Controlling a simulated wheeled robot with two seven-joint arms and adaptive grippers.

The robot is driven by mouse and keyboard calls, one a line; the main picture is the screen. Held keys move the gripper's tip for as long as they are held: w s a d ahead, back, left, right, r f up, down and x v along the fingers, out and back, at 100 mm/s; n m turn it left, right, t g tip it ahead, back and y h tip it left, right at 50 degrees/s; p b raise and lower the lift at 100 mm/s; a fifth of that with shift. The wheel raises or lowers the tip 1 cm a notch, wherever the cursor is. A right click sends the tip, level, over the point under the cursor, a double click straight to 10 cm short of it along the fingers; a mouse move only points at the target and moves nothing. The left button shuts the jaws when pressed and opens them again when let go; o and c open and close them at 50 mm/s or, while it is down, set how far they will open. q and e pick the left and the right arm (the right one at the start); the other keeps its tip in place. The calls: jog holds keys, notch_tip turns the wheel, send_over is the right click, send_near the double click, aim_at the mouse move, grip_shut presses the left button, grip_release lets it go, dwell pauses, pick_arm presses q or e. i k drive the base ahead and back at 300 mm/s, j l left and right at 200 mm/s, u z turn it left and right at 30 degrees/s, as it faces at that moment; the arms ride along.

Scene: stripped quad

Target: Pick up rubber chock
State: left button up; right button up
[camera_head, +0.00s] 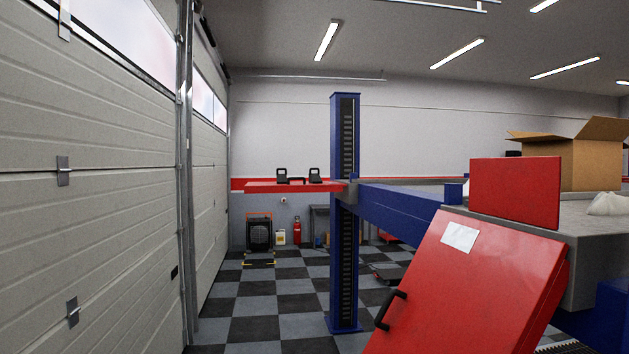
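Two small black blocks, the left one (282,175) and the right one (315,175), stand on a red platform (262,187) of the blue vehicle lift, far ahead. They look like rubber chocks, but they are too small to be sure. A low dark piece lies between them. Neither of my grippers is in view.
A blue lift post (345,280) rises from the checkered floor (279,303). A tilted red panel (470,290) with a black handle and a cardboard box (580,163) are at the right. A garage door (90,200) lines the left. Floor left of the post is free.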

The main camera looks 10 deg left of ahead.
aim_at(313, 178)
jog(key=i+j+u, duration=0.2)
jog(key=i, duration=0.4)
jog(key=i+j+u, duration=0.2)
jog(key=i, duration=0.45)
jog(key=i+j+u, duration=0.2)
jog(key=i, duration=2.4)
